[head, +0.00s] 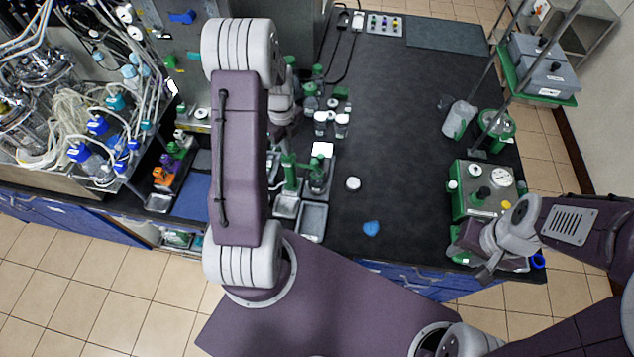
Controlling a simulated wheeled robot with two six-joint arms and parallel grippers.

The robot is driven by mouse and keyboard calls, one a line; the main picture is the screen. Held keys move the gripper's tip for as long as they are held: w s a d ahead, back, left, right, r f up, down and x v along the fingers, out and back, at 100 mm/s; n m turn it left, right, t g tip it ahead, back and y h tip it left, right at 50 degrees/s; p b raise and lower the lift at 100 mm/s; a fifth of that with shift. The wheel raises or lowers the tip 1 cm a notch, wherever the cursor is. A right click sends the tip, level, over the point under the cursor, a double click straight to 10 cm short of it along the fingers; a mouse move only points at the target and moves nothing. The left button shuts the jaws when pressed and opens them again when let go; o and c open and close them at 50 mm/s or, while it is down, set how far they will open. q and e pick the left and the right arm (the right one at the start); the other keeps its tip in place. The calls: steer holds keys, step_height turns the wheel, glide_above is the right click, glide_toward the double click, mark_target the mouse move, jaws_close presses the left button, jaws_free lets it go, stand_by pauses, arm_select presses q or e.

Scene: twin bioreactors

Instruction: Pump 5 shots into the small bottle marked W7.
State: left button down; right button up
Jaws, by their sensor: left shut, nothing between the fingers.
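Green pump-type fittings (290,160) stand beside my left arm, partly hidden; a second green-topped vessel (316,185) is to their right. Two small bottles with pale tops (320,123) (341,125) stand behind a white card (322,149). Their markings are too small to read, so I cannot tell which bottle is W7. My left gripper (284,124) is mostly hidden behind my own arm; only its grey wrist area shows, near the green fittings, and it is shut and empty. My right gripper (487,268) is low at the right, by the green-framed gauge unit (487,190); its fingers are unclear.
Metal trays (312,222) lie at the bench front. A white round piece (353,183) and a blue item (371,228) lie on the dark bench (400,130), whose middle is mostly clear. Tubing and blue-capped bottles (85,155) crowd the left. A balance-like green stand (495,125) is at right.

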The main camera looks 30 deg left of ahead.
arm_select(q)
steer(key=shift+f, duration=0.35)
steer(key=shift+r, duration=0.15)
step_height(320, 180, up, 4)
steer(key=p, duration=0.3)
steer(key=shift+f, duration=0.2)
steer(key=shift+f, duration=0.15)
steer(key=shift+f+b, duration=1.35)
steer(key=shift+f, duration=0.5)
steer(key=shift+r+p, duration=1.75)
steer(key=shift+r, duration=0.25)
steer(key=shift+f, duration=0.1)
